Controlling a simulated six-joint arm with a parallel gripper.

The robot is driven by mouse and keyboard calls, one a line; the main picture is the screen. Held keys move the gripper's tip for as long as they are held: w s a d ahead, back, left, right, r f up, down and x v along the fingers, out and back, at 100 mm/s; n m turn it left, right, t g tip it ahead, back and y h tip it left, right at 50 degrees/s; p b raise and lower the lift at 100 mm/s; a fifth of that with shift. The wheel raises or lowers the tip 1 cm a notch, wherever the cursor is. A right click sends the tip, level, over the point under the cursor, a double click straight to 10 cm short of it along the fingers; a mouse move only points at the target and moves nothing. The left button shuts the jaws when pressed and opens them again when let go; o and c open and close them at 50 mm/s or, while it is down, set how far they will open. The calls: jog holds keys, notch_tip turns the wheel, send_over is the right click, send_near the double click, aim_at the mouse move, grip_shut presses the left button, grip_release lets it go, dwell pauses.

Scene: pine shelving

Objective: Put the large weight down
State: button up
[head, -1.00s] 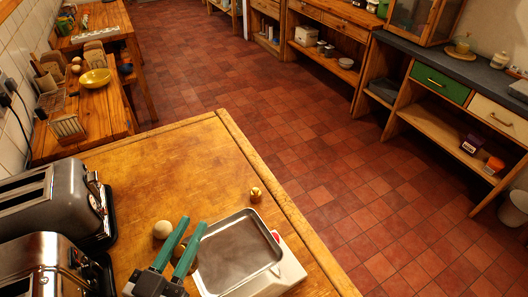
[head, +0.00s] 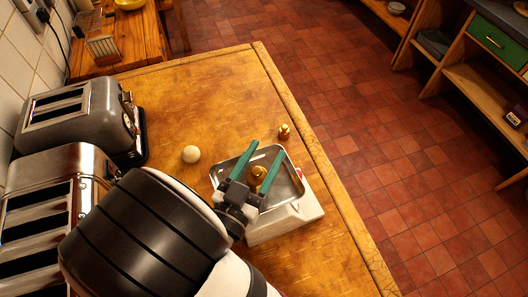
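The large brass weight (head: 258,175) is between my gripper's two teal fingers. It appears to stand in the metal pan (head: 234,160) of the white kitchen scale (head: 290,223). My gripper (head: 268,149) reaches over the pan from the near side. Its fingers are apart, with a gap showing beside the weight, so it looks open around it. The weight's lower part is partly hidden by the right finger. A smaller brass weight (head: 284,131) stands on the wooden worktop just beyond the scale.
A pale ball (head: 190,154) lies left of the scale. Two toasters (head: 85,115) (head: 50,200) stand at the left, close to my arm. The worktop (head: 200,92) is clear towards its far end. Its raised right edge (head: 330,165) borders the red tiled floor.

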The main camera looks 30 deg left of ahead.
jog(key=shift+f, duration=0.2)
jog(key=shift+o, duration=0.5)
jog(key=s, duration=1.5)
jog(key=shift+s+d, duration=0.2)
jog(key=shift+d, duration=0.1)
jog(key=o, duration=0.4)
jog(key=shift+s+f, duration=0.1)
jog(key=shift+s, duration=0.15)
